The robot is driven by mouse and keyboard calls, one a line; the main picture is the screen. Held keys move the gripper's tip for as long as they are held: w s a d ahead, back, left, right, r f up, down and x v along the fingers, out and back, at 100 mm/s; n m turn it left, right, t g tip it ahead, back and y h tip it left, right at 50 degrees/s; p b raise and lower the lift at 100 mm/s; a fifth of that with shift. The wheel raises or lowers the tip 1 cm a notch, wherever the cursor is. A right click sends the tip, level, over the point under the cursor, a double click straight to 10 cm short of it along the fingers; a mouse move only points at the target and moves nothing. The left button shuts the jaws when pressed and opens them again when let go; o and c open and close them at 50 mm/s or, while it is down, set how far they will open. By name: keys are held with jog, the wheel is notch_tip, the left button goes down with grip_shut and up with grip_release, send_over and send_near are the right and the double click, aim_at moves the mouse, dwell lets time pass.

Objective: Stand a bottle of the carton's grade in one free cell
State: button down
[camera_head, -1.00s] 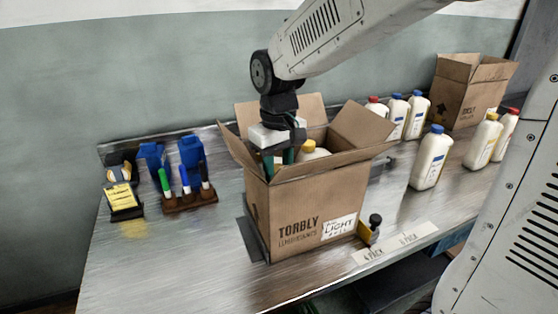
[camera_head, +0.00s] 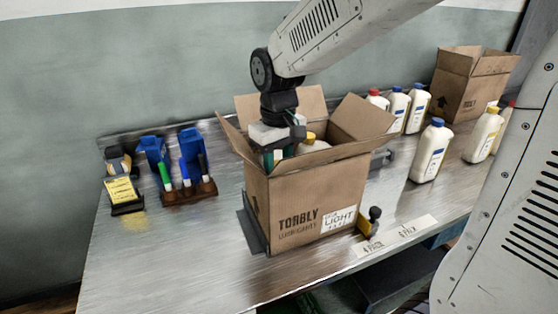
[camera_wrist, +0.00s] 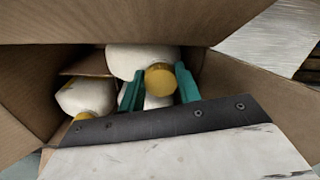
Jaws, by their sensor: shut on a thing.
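The carton (camera_head: 295,205), marked TORBLY with a LIGHT label, stands open on the metal bench. My gripper (camera_head: 272,158) reaches down into its left side. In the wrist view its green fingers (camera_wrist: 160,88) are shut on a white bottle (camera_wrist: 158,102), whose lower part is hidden. A yellow cap (camera_wrist: 161,79) shows between the fingers. In the head view, one yellow-capped bottle (camera_head: 316,146) shows right of the gripper. The cell floors are hidden.
White bottles with blue caps (camera_head: 431,152), red caps (camera_head: 377,99) and a yellow cap (camera_head: 484,135) stand at right. A second open carton (camera_head: 468,90) is behind them. A marker rack (camera_head: 190,192) and blue containers (camera_head: 190,143) stand at left. The carton's flaps (camera_head: 365,118) spread outward.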

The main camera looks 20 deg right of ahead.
jog(key=c, duration=0.9)
grip_release()
notch_tip(320, 180, up, 7)
jog(key=shift+f, duration=0.1)
jog(key=shift+d+r, duration=0.1)
jog(key=shift+r, duration=0.45)
